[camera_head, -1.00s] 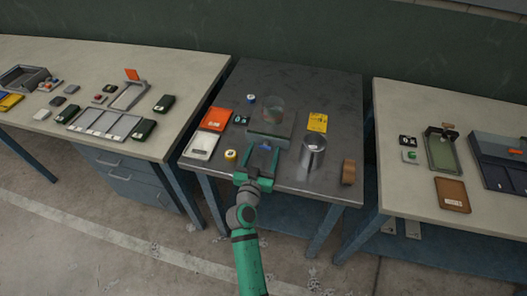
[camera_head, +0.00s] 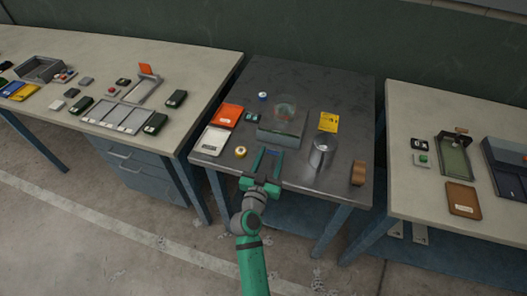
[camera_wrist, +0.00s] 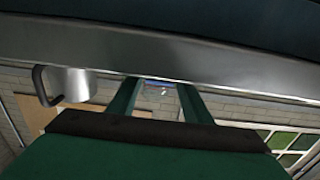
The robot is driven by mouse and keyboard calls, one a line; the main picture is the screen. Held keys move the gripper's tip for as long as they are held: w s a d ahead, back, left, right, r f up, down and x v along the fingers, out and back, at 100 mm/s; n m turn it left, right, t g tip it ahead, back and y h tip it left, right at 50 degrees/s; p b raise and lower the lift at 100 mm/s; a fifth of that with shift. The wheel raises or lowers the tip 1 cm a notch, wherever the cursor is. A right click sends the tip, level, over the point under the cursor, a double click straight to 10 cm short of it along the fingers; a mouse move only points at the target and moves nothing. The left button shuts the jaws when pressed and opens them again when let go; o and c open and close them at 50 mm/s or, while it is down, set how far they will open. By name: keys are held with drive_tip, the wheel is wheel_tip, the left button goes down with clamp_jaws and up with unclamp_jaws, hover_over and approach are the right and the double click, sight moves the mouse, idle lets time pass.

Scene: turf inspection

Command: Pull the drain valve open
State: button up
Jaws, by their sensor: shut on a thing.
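The drain apparatus is a grey box (camera_head: 280,136) with a clear glass vessel (camera_head: 285,106) on top, standing mid-table. A small blue part (camera_head: 273,152), seemingly the drain valve handle, shows at its front, between the fingertips of my gripper (camera_head: 270,157). The green fingers straddle it and are shut on it, reaching in over the table's front edge. In the wrist view, the bluish part (camera_wrist: 156,85) sits between the two fingers (camera_wrist: 160,88). The fingers and the small size of the part hide how far the valve is drawn out.
A shiny metal cup (camera_head: 323,152) stands close right of my gripper, with a brown block (camera_head: 358,173) beyond. A yellow-topped round item (camera_head: 240,152), white tray (camera_head: 214,138) and orange tray (camera_head: 228,115) lie left. A yellow card (camera_head: 328,122) lies behind the cup.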

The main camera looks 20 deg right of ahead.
drive_tip(key=shift+s+a, duration=0.2)
drive_tip(key=shift+s, duration=0.05)
drive_tip(key=o, duration=1.5)
drive_tip(key=v, duration=1.1)
